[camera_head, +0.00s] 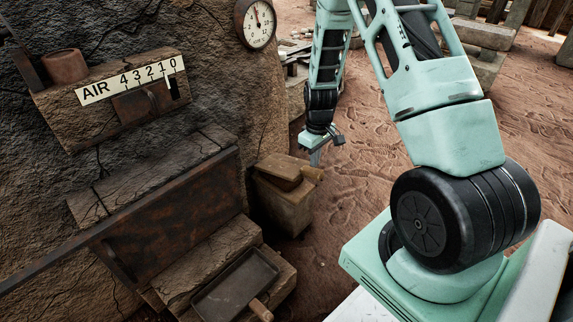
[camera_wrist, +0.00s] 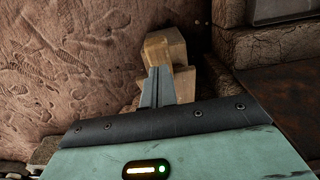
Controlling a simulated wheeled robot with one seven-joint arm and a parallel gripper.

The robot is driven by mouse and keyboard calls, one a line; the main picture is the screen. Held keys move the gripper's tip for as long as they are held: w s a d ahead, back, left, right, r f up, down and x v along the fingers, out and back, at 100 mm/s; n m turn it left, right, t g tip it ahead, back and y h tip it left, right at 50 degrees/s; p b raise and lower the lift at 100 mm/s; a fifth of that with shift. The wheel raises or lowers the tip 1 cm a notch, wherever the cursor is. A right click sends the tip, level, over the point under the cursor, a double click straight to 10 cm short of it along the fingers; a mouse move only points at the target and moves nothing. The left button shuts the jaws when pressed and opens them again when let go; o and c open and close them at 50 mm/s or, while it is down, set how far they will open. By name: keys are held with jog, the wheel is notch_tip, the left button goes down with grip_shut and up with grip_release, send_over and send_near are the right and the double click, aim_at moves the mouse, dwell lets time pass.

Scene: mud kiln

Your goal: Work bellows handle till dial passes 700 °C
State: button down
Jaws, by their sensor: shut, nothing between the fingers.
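The bellows (camera_head: 282,208) is a small wooden box standing on the ground against the kiln's right side. Its rounded wooden handle (camera_head: 313,174) sticks out to the right at the top. My gripper (camera_head: 315,160) points down just above the handle, shut and empty. In the wrist view the fingers (camera_wrist: 160,70) are together, in front of the bellows (camera_wrist: 184,80), and partly hide it. I cannot tell whether they touch the handle. The round dial (camera_head: 257,23) is on the kiln wall at the top; its needle points roughly upward, and its numbers are too small to read.
An AIR scale (camera_head: 130,80) with a slider is on the kiln at the left. A rusty metal door (camera_head: 170,220) and a tray (camera_head: 235,288) with a wooden handle are below it. Open dirt ground (camera_head: 355,190) lies right of the bellows.

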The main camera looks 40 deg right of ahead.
aim_at(314, 170)
notch_tip(314, 170, down, 8)
jog(key=b, duration=0.4)
jog(key=shift+r, duration=0.15)
notch_tip(314, 170, up, 8)
jog(key=p, duration=0.7)
jog(key=shift+f, duration=0.2)
notch_tip(314, 170, down, 8)
jog(key=b, duration=0.4)
jog(key=shift+r, duration=0.2)
notch_tip(314, 170, up, 8)
jog(key=p, duration=0.7)
jog(key=shift+f, duration=0.15)
